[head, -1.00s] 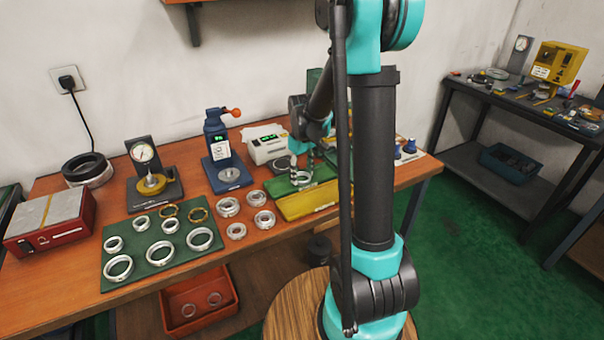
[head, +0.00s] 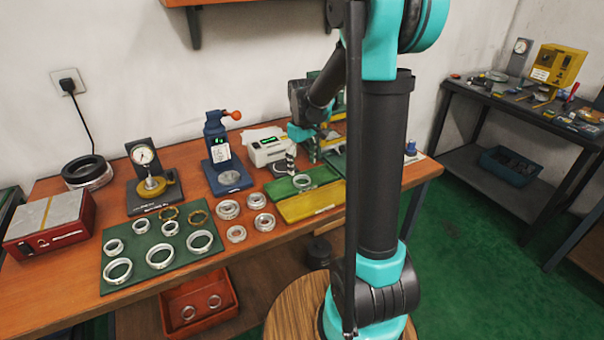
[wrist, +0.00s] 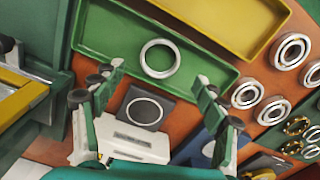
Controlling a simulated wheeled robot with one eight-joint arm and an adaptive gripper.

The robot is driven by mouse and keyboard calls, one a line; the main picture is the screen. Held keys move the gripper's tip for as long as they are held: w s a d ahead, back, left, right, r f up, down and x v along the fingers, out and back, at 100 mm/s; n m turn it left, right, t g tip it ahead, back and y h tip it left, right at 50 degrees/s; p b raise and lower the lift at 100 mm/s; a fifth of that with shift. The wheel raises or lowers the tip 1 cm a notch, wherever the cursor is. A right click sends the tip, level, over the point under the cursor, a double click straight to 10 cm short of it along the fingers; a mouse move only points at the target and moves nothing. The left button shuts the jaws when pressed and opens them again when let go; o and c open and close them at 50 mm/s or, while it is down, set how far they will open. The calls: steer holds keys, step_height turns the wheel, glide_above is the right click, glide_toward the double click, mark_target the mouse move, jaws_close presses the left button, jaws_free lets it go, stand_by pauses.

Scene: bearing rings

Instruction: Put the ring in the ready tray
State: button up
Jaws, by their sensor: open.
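A silver ring (head: 302,182) lies flat in the green tray (head: 278,190). A yellow tray (head: 310,206) lies along the front of the green one. Its label is too small to read, so I cannot tell by writing which is the ready tray. My gripper (wrist: 158,76) is open and empty, its fingers apart and above the near edge of the green tray. In the head view my gripper (head: 302,152) is above and behind the ring, partly hidden by my arm.
A white instrument (head: 266,150) with a dark plate stands behind the green tray. A blue press-like device (head: 217,150) and a dial gauge stand (head: 145,165) are further left. Several rings lie on the table and on a dark green mat (head: 120,235). A red bin (head: 200,300) is below.

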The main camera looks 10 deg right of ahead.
mark_target(302, 180)
step_height(302, 180, up, 6)
steer(key=r, duration=0.1)
steer(key=s+d+f+m+t, duration=0.2)
steer(key=s+f, duration=0.3)
steer(key=s, duration=0.6)
steer(key=s+d+f+m+t, duration=0.2)
steer(key=s+f+m, duration=0.2)
steer(key=s, duration=0.7)
step_height(302, 180, down, 2)
steer(key=shift+f+m, duration=0.25)
steer(key=shift+m, duration=0.05)
